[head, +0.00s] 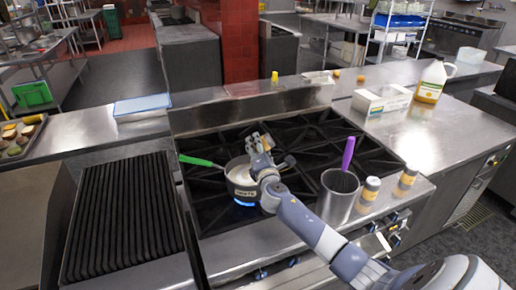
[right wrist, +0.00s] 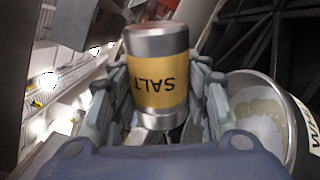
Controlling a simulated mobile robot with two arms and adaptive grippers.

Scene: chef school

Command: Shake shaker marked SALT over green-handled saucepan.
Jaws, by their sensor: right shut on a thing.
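The saucepan (head: 240,188) with a green handle (head: 196,161) stands on the stove's black grates, its handle pointing left. Something pale lies inside it, and a blue glow shows under it. My right gripper (head: 261,143) is above the pan's right rear side. In the right wrist view the right gripper (right wrist: 160,100) is shut on a metal shaker with a yellow band (right wrist: 160,75). The band reads SALT, upside down in that picture. The pan's open rim (right wrist: 243,80) is at the right there, beside the shaker. The left gripper is out of view.
A metal pot (head: 338,200) with a purple-handled utensil (head: 348,152) stands right of my right arm. Two yellow-banded shakers (head: 370,188) (head: 407,179) are on the stove's front ledge. A white box (head: 381,100) and an oil jug (head: 432,82) are on the right counter.

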